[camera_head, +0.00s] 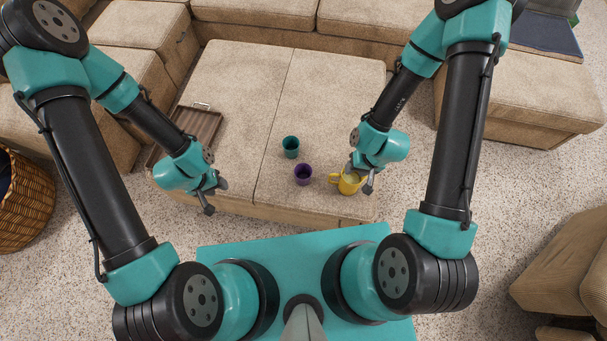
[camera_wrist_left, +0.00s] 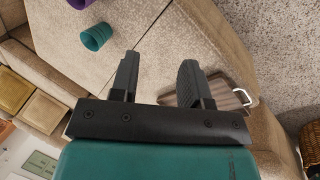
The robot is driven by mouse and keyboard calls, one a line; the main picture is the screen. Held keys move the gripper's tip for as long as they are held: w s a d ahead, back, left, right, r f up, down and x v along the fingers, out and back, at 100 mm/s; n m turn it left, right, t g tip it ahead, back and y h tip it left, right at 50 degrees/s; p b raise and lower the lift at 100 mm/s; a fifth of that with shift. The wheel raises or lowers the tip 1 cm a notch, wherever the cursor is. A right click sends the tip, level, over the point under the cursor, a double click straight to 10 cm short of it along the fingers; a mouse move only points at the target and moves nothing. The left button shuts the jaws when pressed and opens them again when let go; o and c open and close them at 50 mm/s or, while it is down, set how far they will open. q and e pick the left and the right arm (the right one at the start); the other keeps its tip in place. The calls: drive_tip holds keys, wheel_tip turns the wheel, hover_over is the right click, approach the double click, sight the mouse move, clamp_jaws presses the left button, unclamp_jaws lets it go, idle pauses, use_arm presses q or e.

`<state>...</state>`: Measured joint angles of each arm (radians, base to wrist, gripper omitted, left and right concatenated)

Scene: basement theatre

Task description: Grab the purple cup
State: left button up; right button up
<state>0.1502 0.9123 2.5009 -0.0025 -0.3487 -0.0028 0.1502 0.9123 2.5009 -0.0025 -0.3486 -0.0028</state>
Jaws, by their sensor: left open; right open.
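The purple cup (camera_head: 303,174) stands on the beige ottoman (camera_head: 235,85), near its front edge. A part of it also shows at the top edge of the left wrist view (camera_wrist_left: 80,3). A teal cup (camera_head: 290,147) stands just behind it, and a yellow mug (camera_head: 348,183) stands to its right. My left gripper (camera_head: 211,200) is open and empty, well to the left of the purple cup. In the left wrist view its two fingers (camera_wrist_left: 157,82) are apart with nothing between them. My right gripper (camera_head: 363,180) is close to the yellow mug, partly overlapping it in the picture, and is open.
A brown wooden tray (camera_head: 162,152) with a metal handle lies on the ottoman's left side, close to my left arm. Sofa sections (camera_head: 270,12) surround the ottoman at the back and sides. A wicker basket (camera_head: 22,200) stands at far left.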

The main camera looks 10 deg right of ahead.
use_arm(q)
drive_tip(key=shift+o, duration=0.4)
drive_tip(key=o, duration=1)
drive_tip(key=shift+w, duration=0.1)
